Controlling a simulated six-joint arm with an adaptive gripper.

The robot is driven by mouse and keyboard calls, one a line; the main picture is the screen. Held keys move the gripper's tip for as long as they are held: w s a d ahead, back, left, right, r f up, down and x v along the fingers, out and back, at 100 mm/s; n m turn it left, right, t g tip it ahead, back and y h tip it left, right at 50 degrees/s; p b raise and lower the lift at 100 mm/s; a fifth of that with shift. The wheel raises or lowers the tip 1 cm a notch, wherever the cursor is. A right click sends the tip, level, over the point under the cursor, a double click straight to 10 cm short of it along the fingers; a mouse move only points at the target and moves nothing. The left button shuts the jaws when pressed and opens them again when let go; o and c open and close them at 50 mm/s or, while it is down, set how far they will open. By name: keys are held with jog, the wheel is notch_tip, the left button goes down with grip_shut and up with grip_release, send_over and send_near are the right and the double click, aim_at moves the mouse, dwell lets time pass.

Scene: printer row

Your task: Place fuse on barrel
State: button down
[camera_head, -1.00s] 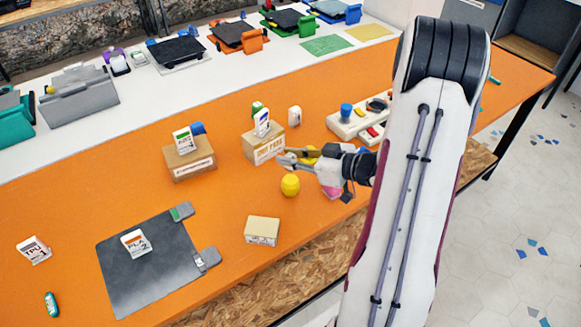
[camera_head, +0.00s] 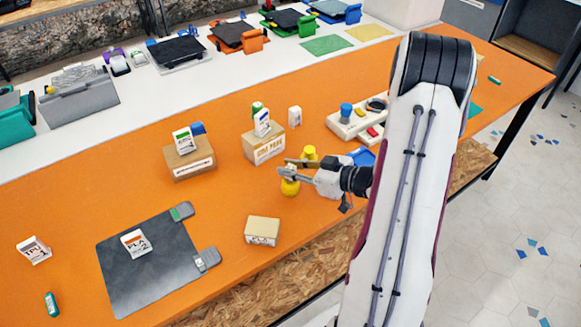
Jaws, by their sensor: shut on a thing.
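A small rounded yellow thing, which I take for the barrel (camera_head: 289,188), stands on the orange table between the small cardboard box and my arm. My gripper (camera_head: 287,169) comes in from the right, with its fingertips over the top of the barrel in this view, hiding its upper part. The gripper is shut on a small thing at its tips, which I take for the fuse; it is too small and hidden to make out. I cannot tell whether it touches the barrel. Another yellow thing (camera_head: 309,152) shows just behind the fingers.
A small cardboard box (camera_head: 262,231) lies in front. Two larger boxes (camera_head: 188,160) (camera_head: 263,146) bearing labelled cards stand behind. A white control panel (camera_head: 357,124) and a blue tray (camera_head: 362,156) are near my wrist. A dark mat (camera_head: 150,278) lies at left.

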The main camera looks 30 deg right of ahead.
jog(key=c, duration=1.9)
grip_release()
jog(key=shift+f, duration=0.1)
jog(key=shift+r, duration=0.2)
jog(key=shift+v, duration=6)
jog(key=shift+w, duration=0.1)
